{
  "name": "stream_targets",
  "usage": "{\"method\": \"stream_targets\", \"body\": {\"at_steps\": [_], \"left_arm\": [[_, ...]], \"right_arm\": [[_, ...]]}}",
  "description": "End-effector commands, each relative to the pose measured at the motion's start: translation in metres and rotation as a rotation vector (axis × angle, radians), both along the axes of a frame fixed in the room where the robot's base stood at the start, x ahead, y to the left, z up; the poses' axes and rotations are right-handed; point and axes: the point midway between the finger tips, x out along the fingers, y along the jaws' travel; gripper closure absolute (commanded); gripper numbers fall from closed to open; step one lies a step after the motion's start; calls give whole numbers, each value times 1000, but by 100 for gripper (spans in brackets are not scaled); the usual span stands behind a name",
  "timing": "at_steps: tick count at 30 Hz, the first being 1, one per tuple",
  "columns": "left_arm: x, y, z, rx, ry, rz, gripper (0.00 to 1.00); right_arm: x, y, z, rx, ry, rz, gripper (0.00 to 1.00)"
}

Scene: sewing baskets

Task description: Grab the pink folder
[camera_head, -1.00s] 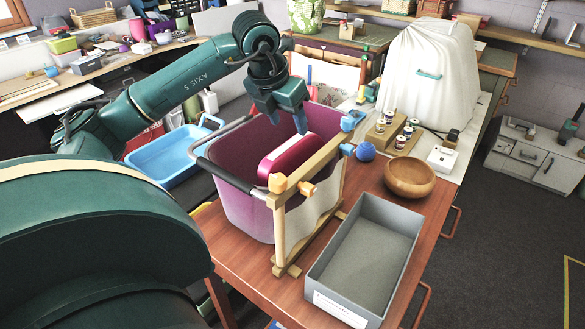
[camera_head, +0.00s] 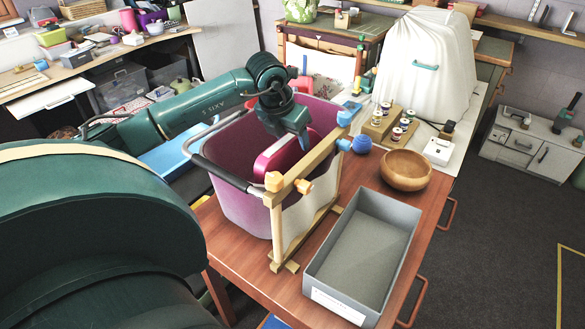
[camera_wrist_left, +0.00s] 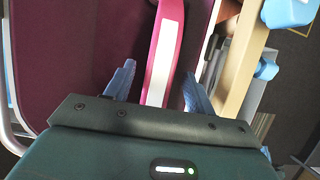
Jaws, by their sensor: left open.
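The pink folder (camera_head: 280,158) stands on edge inside the purple basket (camera_head: 240,210), close to its right wall. In the left wrist view the folder (camera_wrist_left: 177,22) shows as a pink edge with a white strip. My left gripper (camera_head: 290,132) is over the basket, pointing down at the folder's far part. In the left wrist view its blue fingers (camera_wrist_left: 158,74) are open, one on each side of the folder, with gaps between. The folder's lower part is hidden by the basket and wooden frame. My right gripper is not in view.
A wooden frame (camera_head: 276,232) with cloth and clamps stands against the basket's right side. A grey box (camera_head: 318,268), a wooden bowl (camera_head: 404,172) and a blue ball (camera_head: 361,144) are to the right. A blue tray (camera_head: 172,158) lies left, behind my arm.

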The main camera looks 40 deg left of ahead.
Motion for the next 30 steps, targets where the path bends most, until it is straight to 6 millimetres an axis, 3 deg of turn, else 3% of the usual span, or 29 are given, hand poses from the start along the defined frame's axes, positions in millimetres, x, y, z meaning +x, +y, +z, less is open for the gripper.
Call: {"method": "stream_targets", "body": {"at_steps": [6, 15, 30], "left_arm": [[12, 2, -28, -3, 3, 0, 45], [15, 3, -34, 0, 0, -1, 45], [14, 3, -33, 0, 1, -1, 86]], "right_arm": [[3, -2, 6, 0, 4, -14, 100], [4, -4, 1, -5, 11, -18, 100], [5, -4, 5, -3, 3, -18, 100]]}}
